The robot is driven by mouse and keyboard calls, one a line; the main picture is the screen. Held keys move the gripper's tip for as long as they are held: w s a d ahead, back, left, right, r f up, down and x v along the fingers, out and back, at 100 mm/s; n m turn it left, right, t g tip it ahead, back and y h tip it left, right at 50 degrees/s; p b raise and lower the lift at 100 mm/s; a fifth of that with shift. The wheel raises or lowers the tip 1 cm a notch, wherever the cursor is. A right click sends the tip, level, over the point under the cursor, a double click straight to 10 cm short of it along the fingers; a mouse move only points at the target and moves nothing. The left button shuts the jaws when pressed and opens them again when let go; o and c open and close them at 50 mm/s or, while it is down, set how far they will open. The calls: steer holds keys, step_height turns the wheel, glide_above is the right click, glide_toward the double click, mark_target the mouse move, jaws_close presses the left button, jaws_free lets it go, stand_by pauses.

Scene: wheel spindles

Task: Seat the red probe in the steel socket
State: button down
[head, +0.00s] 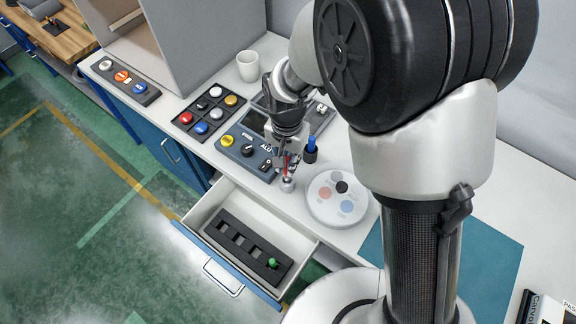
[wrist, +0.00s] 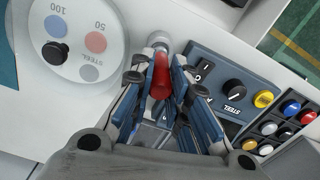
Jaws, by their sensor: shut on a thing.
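The red probe (head: 285,167) is held upright between the fingers of my gripper (head: 286,152). In the wrist view the red probe (wrist: 161,83) sits between the two blue-grey fingers of my gripper (wrist: 160,88), which are closed on its sides. The small steel socket (head: 287,185) stands on the white bench top just below the probe; it also shows in the wrist view (wrist: 158,40), beyond the probe's far end. The probe's lower end is at the socket's top; I cannot tell whether it is inside or just above it.
A white disc (head: 322,215) with coloured spots lies right of the socket. A control panel (head: 236,133) with knobs is behind left. A blue probe (head: 311,143) stands in a dark holder close by. Below, an open drawer (head: 207,203) holds a black rack with a green probe (head: 272,263).

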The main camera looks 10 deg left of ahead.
steer(key=shift+f+b, duration=0.45)
steer(key=shift+f, duration=1.75)
steer(key=shift+f, duration=0.25)
steer(key=c, duration=1.5)
jaws_free()
steer(key=shift+c, duration=0.2)
steer(key=shift+r, duration=0.15)
step_height(320, 180, up, 12)
steer(key=shift+r+p, duration=0.1)
steer(key=shift+p, duration=1.15)
